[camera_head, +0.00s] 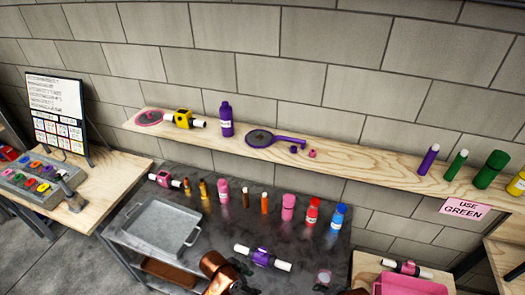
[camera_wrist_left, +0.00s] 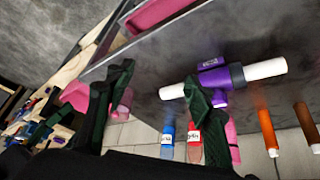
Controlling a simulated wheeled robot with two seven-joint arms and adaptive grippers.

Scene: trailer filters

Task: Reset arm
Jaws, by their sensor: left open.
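My left gripper (camera_head: 246,270) is at the bottom middle of the head view, over the near part of the dark table. Its dark fingers are spread apart and empty in the left wrist view (camera_wrist_left: 160,75). A purple filter with white tube ends (camera_head: 262,257) lies on the table beside it. In the left wrist view the filter (camera_wrist_left: 212,77) shows beyond the fingers, and one finger overlaps its end in the picture. My right gripper (camera_head: 320,288) shows only as a small dark part at the bottom edge, so its jaws cannot be read.
A grey metal tray (camera_head: 128,238) is on the dark table's left. Several bottles, including a red one (camera_head: 312,212) and a blue one (camera_head: 338,217), line its back. A wooden shelf (camera_head: 365,160) runs above. A pink bin (camera_head: 405,285) stands at the lower right.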

